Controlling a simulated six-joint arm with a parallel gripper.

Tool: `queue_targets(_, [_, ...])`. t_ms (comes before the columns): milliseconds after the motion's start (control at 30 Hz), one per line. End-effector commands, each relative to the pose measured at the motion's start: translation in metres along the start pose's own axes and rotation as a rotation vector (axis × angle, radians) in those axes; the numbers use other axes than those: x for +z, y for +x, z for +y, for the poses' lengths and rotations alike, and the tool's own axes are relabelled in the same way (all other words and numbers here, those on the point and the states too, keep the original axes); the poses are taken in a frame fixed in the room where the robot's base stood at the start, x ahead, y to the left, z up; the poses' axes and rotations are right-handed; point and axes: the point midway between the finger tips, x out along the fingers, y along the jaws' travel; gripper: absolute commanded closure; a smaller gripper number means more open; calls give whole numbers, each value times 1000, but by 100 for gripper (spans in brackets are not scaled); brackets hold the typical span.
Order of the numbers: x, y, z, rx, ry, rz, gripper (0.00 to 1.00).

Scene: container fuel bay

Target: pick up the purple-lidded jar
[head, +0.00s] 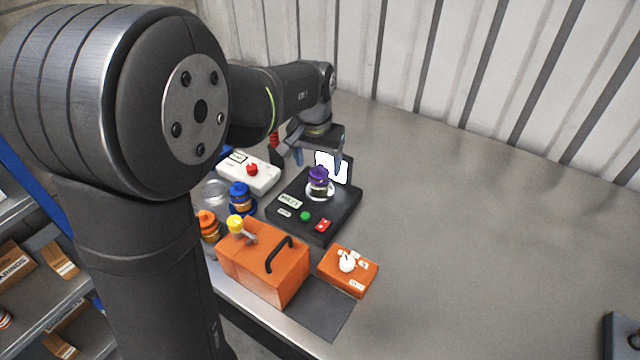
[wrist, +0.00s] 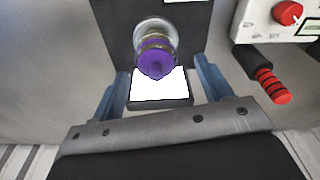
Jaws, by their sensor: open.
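The purple-lidded jar (head: 318,178) stands on a black device with a lit white screen, its purple lid uppermost. In the wrist view the jar (wrist: 156,58) shows from above, on a round silvery seat, ahead of the fingertips and between their lines. My gripper (head: 318,162) is open and empty, above and behind the jar in the head view. In the wrist view its two blue fingers (wrist: 164,78) are spread either side of the white screen. I see no contact with the jar.
The black device (head: 335,222) has green and red buttons. Left of it are a white box (head: 262,180) with a red button and a blue-lidded jar (head: 239,194). An orange-lidded jar (head: 208,222), orange case (head: 268,262) and orange switch box (head: 348,272) are nearer.

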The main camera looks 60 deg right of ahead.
Motion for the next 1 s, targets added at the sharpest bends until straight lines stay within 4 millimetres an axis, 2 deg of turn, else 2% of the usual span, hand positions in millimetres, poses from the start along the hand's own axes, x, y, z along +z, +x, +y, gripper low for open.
queue_targets(400, [2,50,5,0,1,-3,29])
queue_targets(667, [2,53,5,0,1,0,29])
queue_targets(700, [2,53,5,0,1,0,31])
queue_targets(900, [1,53,5,0,1,0,70])
queue_targets(1000, [1,53,5,0,1,0,85])
